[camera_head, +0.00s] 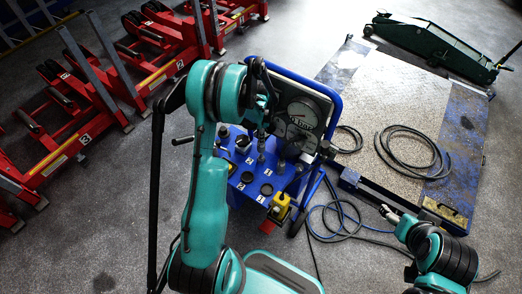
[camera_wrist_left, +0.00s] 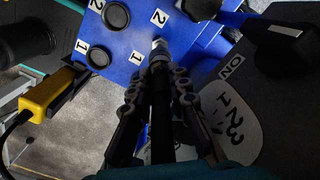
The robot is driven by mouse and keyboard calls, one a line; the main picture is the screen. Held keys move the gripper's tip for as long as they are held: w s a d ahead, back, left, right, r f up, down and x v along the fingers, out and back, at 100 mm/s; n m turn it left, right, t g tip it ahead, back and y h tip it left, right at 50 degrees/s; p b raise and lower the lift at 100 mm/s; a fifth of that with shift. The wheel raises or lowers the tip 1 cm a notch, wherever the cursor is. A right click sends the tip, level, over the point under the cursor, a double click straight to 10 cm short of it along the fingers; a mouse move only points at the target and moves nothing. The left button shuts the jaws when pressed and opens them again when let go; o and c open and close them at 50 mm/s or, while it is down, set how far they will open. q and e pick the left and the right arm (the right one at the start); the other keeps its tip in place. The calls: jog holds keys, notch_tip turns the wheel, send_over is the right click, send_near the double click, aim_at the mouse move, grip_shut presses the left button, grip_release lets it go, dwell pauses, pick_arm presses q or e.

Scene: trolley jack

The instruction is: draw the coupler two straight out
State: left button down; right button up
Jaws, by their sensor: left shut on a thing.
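The blue pump unit (camera_head: 245,190) stands in the middle of the head view, with numbered labels and black round caps on its top. My left gripper (camera_head: 262,128) is above it. In the left wrist view, the left gripper (camera_wrist_left: 160,82) is shut around a coupler (camera_wrist_left: 159,55) with a metal end and a black hose. The coupler's end points at the blue panel (camera_wrist_left: 128,45) near a label 2 (camera_wrist_left: 160,17). I cannot tell whether it is seated or clear of the panel. My right gripper (camera_head: 389,213) is at the lower right, apart from the unit; its jaws are too small to read.
A gauge (camera_head: 303,115) stands behind the couplers. Hoses (camera_head: 340,222) lie on the floor. Red lifts (camera_head: 60,115) stand left, a green trolley jack (camera_head: 430,45) at back right.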

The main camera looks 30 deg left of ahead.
pick_arm(q)
jog(key=shift+r+p, duration=1.25)
jog(key=shift+r, duration=1.1)
jog(key=shift+s+f, duration=0.1)
jog(key=shift+s, duration=0.05)
